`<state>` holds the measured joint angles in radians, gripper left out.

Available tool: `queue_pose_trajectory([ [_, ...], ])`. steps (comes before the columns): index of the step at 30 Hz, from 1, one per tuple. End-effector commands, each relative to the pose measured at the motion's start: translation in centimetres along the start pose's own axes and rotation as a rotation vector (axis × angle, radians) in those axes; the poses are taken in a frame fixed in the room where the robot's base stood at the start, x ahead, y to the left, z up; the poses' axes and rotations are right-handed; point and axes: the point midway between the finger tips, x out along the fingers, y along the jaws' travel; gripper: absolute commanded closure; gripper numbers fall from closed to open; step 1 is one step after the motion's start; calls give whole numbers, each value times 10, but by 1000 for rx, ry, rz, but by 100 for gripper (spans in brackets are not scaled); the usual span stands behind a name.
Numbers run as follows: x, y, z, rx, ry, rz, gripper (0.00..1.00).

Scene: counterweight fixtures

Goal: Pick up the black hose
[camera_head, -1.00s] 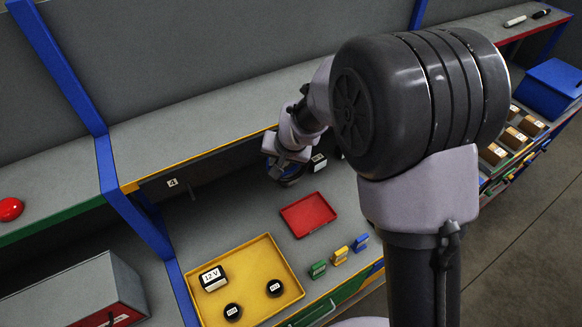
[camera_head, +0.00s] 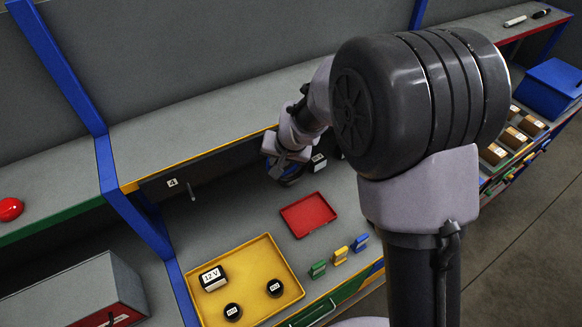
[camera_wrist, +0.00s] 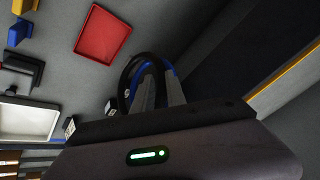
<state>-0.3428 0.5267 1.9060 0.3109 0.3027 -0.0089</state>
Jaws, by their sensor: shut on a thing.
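The black hose (camera_wrist: 124,78) shows in the wrist view as a dark, curved loop around my fingertips, with a small white mark on it. My gripper (camera_wrist: 157,80) is shut on the hose. Blue parts show beside its fingers. In the head view my gripper (camera_head: 287,168) is at the back of the bench, to the upper left of the red tray. The hose is hard to make out there, as my gripper and arm cover most of it.
A red tray (camera_head: 308,215) lies in front of my gripper. A yellow tray (camera_head: 262,255) holds a 12 V block (camera_head: 212,278) and two black round pieces. Green, yellow and blue pieces stand right of it. A vertical back panel with a peg labelled 4 (camera_head: 173,183) is close behind.

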Motion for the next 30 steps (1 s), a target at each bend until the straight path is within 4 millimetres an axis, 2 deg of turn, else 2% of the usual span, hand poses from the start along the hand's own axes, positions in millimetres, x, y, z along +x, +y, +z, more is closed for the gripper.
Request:
queue_pose_trajectory([
  [12,-3,-1,-2,0,2,-1,100],
  [21,-34,-10,-12,-1,3,-1,100],
  [26,-49,-6,20,-2,2,-2,100],
  [30,-69,-2,57,-3,1,-2,100],
])
